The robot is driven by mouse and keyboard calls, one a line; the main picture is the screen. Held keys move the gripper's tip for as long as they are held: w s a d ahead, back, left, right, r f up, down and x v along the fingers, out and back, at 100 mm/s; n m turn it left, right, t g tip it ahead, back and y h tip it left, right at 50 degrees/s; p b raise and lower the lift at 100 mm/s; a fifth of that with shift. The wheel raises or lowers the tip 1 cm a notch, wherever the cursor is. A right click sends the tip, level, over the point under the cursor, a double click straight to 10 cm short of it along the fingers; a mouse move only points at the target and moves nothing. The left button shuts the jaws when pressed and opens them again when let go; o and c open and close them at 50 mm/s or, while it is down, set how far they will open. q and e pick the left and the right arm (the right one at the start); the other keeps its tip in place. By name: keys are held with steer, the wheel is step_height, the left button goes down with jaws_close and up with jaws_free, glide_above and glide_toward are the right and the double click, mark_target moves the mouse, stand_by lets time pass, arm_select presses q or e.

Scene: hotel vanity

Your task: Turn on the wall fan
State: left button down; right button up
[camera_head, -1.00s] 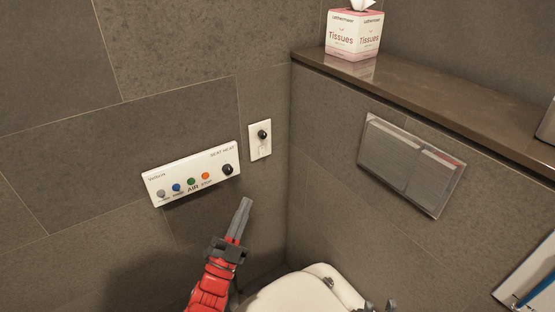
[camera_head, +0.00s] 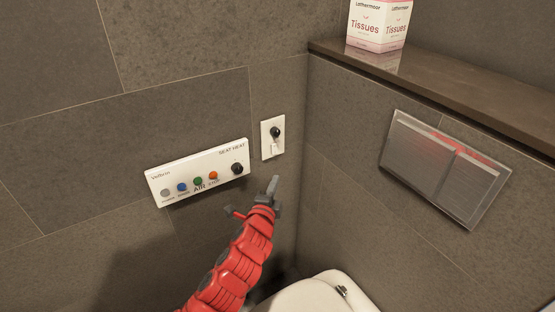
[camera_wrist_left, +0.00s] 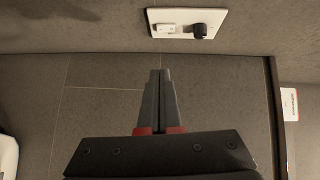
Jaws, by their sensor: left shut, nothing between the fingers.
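A small white wall plate (camera_head: 266,148) with a black knob (camera_head: 275,132) and a small white switch (camera_head: 274,149) below it is on the dark tiled wall near the corner. No fan itself shows. The plate (camera_wrist_left: 187,15) also shows at the top of the left wrist view, with the white switch (camera_wrist_left: 167,28) left of the black knob (camera_wrist_left: 200,30). My left gripper (camera_head: 274,184) is shut and empty, a little below the plate and apart from it. Its fingertips (camera_wrist_left: 160,74) point up toward the plate in the left wrist view. My right gripper is out of view.
A white panel (camera_head: 170,176) with several coloured buttons and a black knob is left of the plate. A toilet (camera_head: 312,295) stands below. A flush plate (camera_head: 410,160) is on the right wall, under a ledge (camera_head: 440,88) holding a tissue box (camera_head: 378,25).

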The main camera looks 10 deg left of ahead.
arm_select(q)
steer(key=shift+w, duration=0.1)
glide_toward(278, 153)
steer(key=w+d, duration=0.3)
steer(key=shift+w+a+f+p, duration=0.15)
steer(key=shift+w+a+p, duration=0.5)
steer(key=shift+w+a, duration=0.8)
